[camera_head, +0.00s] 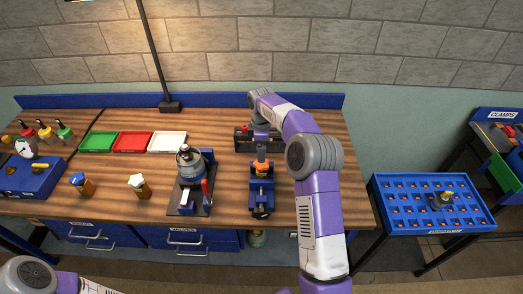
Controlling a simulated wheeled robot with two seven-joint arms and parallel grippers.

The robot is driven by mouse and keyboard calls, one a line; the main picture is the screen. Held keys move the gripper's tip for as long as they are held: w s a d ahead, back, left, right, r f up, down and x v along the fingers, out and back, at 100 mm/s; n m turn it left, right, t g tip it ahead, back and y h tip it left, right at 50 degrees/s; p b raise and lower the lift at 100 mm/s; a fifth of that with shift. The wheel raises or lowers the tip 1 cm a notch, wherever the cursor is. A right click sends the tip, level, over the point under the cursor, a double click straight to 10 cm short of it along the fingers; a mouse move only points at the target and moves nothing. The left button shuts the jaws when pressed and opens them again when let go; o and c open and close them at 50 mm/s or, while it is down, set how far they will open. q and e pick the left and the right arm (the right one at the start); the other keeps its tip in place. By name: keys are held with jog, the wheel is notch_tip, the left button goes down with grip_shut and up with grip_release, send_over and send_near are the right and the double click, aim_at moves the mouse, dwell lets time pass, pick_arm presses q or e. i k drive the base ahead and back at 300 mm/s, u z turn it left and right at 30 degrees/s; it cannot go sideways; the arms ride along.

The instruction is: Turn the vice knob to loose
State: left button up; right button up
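The blue vice (262,190) stands on the wooden workbench, right of the middle. A dark round part that looks like its knob (261,212) is at its near end. An orange piece (262,166) shows at the top of the vice. My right arm reaches over the bench from the lower right and bends down behind the vice. My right gripper (262,146) points down just above the orange piece, at the far end of the vice, away from the knob. Its fingers are too small to read, and I cannot tell whether they touch anything. My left gripper is out of view; only part of that arm shows at bottom left.
A grey machine on a dark base (183,206) stands left of the vice. Green (99,150), red (133,150) and white (167,151) trays sit further left. A blue organiser table (385,187) stands at right.

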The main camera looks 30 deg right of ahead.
aim_at(260, 214)
jog(key=k, duration=1)
